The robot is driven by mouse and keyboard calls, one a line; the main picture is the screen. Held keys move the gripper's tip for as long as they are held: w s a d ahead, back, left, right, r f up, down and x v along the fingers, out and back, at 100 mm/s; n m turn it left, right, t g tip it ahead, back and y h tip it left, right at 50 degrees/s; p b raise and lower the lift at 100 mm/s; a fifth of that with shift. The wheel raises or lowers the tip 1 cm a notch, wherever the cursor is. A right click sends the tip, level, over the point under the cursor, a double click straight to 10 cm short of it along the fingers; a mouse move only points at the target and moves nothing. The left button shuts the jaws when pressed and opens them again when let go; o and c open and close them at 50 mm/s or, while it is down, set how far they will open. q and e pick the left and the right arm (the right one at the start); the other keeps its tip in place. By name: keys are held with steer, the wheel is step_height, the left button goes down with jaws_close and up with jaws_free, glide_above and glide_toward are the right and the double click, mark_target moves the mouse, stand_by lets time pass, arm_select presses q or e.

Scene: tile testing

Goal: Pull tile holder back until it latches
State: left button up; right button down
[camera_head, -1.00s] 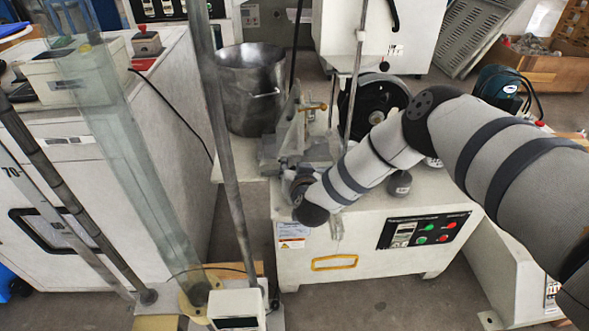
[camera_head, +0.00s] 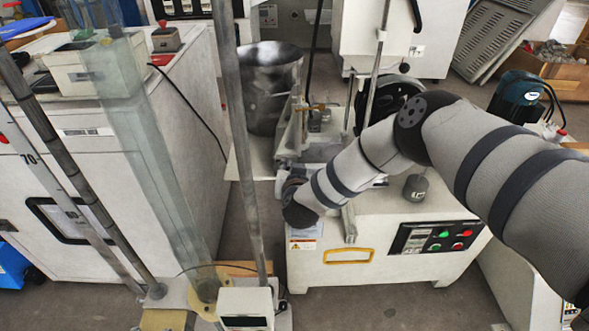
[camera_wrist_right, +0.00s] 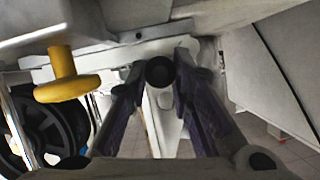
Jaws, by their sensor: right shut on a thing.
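The tile holder's metal mechanism (camera_head: 296,135) stands at the machine's back left corner in the head view, partly hidden by my right arm. My right gripper (camera_wrist_right: 158,76) shows in the wrist view with a purple-grey finger on each side of a round dark knob (camera_wrist_right: 160,72). The fingers are shut on this knob, in front of a pale metal part (camera_wrist_right: 158,125). In the head view the gripper's tips are mostly hidden behind my wrist at the machine's left edge. Whether the holder is latched cannot be seen. My left gripper is not in view.
The white machine (camera_head: 330,272) has a control panel (camera_head: 434,237) at its front. A yellow-handled part (camera_wrist_right: 68,88) is close to the left finger in the wrist view. A metal pot (camera_head: 268,85) stands behind the holder. A tall post (camera_head: 240,130) stands left of the arm.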

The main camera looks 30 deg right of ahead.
steer(key=c, duration=1.5)
jaws_free()
steer(key=v, duration=1.2)
